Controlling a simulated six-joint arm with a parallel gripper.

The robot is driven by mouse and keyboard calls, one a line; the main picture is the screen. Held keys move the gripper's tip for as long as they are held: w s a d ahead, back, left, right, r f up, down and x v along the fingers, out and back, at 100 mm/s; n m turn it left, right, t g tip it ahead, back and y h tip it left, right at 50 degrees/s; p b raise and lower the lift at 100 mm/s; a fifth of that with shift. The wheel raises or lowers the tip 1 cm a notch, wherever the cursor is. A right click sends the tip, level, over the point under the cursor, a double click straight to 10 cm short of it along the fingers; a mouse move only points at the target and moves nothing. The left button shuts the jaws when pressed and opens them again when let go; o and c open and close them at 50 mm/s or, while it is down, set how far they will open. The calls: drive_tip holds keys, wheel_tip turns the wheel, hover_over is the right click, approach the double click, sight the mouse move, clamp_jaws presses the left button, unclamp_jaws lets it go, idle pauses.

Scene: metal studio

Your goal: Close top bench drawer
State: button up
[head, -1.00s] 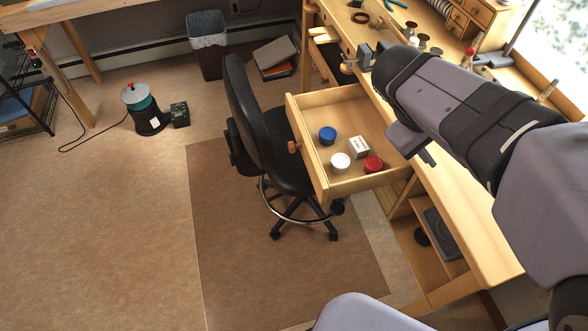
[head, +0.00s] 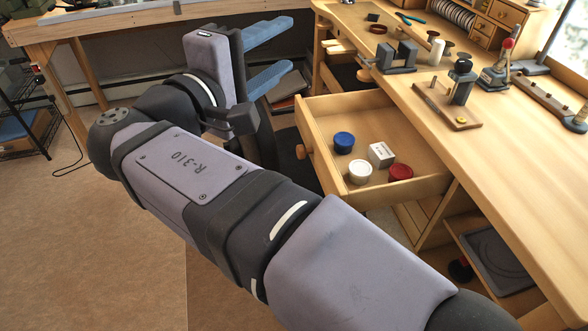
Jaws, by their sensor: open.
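The top bench drawer (head: 325,168) is wooden and stands pulled out from the left side of the workbench (head: 480,150). Its round wooden knob (head: 300,152) is on the front panel, facing left. Inside lie a blue-lidded jar (head: 344,141), a white jar (head: 360,170), a red-lidded jar (head: 400,173) and a small white box (head: 381,154). My gripper (head: 288,46) is open and empty, with two blue fingers pointing right. In the picture it is up and left of the drawer front, apart from it. My arm crosses the foreground and hides the floor behind it.
On the benchtop are a small vise (head: 398,56), a stand on a wooden base (head: 458,95) and small drawers (head: 500,15). Another table (head: 120,28) is at the back left. My arm hides most of the black chair. Carpet at lower left is clear.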

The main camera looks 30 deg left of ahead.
approach(298, 155)
drive_tip(key=shift+w+d+p, duration=0.1)
drive_tip(key=shift+w+p, duration=0.5)
drive_tip(key=shift+w, duration=3.45)
drive_tip(key=shift+c, duration=0.2)
clamp_jaws()
drive_tip(key=shift+d, duration=0.1)
drive_tip(key=w+d+b, duration=1.6)
drive_tip(key=w+d, duration=0.1)
drive_tip(key=shift+w+d+f, duration=0.15)
drive_tip(key=shift+w+d, duration=0.15)
drive_tip(key=shift+d, duration=0.05)
drive_tip(key=shift+w+d, duration=0.3)
drive_tip(key=shift+r, duration=0.3)
